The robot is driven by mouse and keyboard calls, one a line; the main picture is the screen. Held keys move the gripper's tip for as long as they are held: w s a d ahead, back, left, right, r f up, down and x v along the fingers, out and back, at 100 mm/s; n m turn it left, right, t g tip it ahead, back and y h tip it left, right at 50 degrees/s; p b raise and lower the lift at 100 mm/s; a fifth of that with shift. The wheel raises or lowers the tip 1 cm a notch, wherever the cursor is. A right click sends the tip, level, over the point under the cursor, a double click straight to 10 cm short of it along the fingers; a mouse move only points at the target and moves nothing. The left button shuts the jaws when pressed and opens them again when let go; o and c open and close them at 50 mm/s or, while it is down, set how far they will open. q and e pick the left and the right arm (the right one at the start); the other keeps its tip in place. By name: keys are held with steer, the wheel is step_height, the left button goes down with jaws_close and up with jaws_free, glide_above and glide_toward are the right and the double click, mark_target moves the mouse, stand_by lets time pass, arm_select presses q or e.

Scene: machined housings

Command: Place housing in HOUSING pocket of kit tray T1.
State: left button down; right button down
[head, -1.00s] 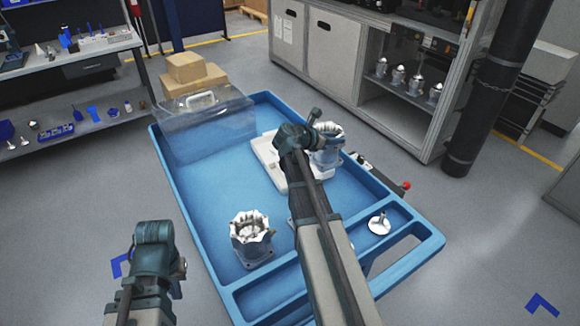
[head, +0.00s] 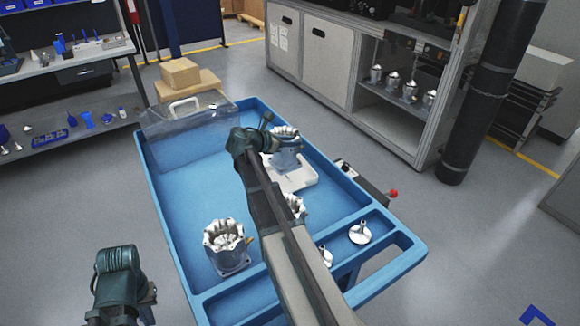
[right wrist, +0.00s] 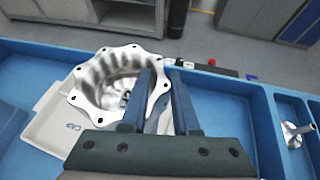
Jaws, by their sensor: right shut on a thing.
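A silvery housing (head: 287,158) with a scalloped rim and grey-blue lower body is held over the white kit tray (head: 297,183). In the right wrist view, one jaw of my right gripper (right wrist: 162,80) is inside the rim of the housing (right wrist: 105,88) and one outside. The kit tray (right wrist: 45,133) shows below and to the left there. The pocket and the housing's base are hidden, so I cannot tell whether it touches the tray. My left gripper (head: 148,300) is at the lower left, away from the housings; its jaws are unclear.
Two silvery flanged parts (head: 360,233) (head: 325,256) lie in the front compartments. A clear lidded box (head: 185,130) stands at the back left.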

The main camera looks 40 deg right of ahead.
mark_target(286, 151)
steer(key=shift+f+b, duration=1.55)
steer(key=shift+f, duration=0.45)
step_height(286, 151, down, 4)
steer(key=b, duration=0.3)
steer(key=shift+r+b, duration=0.15)
steer(key=shift+b, duration=0.2)
steer(key=c, duration=0.7)
jaws_free()
steer(key=shift+o, duration=0.2)
